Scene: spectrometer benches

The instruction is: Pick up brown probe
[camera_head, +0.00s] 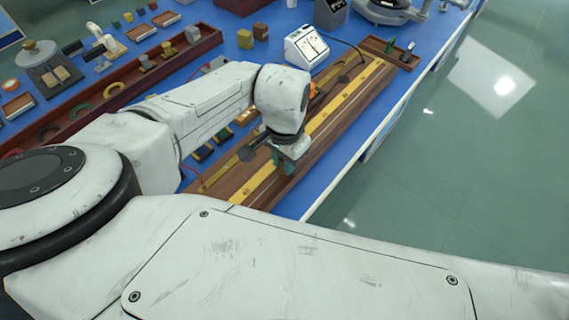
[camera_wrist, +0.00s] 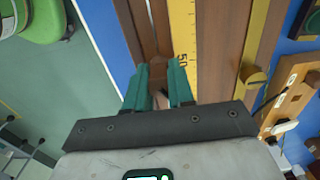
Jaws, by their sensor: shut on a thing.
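The brown probe (camera_wrist: 158,76) shows in the wrist view as a small brown piece between the two teal fingers of my gripper (camera_wrist: 162,82). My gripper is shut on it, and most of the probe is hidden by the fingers. In the head view my gripper (camera_head: 284,163) points down at the near part of a long wooden bench with yellow rules (camera_head: 327,123). The probe cannot be made out in the head view. In the wrist view the fingers are over the brown wood beside the yellow scale (camera_wrist: 182,32); I cannot tell whether the probe touches the wood.
The blue table (camera_head: 384,101) ends at a right edge, with open floor beyond. A small wooden tray (camera_head: 401,62) with small upright pieces stands at the far right. A white instrument (camera_head: 306,47) stands behind the bench. A long dark-red tray (camera_head: 122,97) lies left.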

